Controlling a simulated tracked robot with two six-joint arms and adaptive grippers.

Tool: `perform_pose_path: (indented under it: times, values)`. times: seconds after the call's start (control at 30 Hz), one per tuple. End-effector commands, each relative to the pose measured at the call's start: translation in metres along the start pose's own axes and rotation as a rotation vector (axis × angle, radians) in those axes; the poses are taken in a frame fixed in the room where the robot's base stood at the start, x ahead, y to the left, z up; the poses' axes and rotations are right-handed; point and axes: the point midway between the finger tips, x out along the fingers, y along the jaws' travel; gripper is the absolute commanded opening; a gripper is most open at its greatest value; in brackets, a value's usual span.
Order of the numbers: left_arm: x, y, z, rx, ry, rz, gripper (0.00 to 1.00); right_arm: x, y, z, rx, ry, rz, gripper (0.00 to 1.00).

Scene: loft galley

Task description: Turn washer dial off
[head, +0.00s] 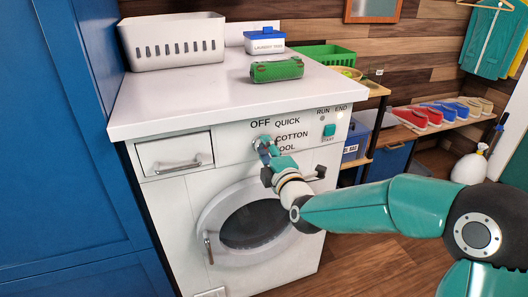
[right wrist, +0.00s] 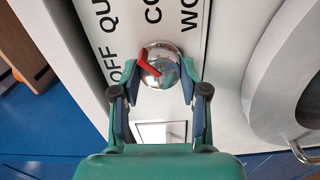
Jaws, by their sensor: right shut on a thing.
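The white washer (head: 165,215) stands against the wall, with its dial (head: 258,141) on the front panel beside the words OFF, QUICK, COTTON and a partly covered WOOL. In the right wrist view the dial (right wrist: 165,52) is a round shiny metal knob with a red pointer (right wrist: 148,62). The pointer leans to the upper left, roughly between OFF and QUICK; its exact mark is hard to tell. My right gripper (head: 267,150) is shut on the dial, one finger on each side, as the right wrist view (right wrist: 155,88) shows. My left gripper is out of view.
The START button (head: 329,130) and the RUN and END lights are right of the dial. A drawer (head: 175,151) is left of it; the round door (head: 215,208) is below, closed.

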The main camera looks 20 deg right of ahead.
Motion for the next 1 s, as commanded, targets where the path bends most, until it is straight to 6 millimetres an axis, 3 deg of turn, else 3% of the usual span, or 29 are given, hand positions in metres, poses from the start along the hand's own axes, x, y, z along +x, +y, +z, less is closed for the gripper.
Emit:
perform_pose_path:
  times: [0.6,1.0]
  values:
    - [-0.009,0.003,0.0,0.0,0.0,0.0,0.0,-0.001,-0.006,-0.004,-0.576,0.014,-0.013,0.09]
    - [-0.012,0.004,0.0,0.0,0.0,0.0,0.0,-0.001,-0.007,-0.004,-0.815,0.017,-0.013,0.09]
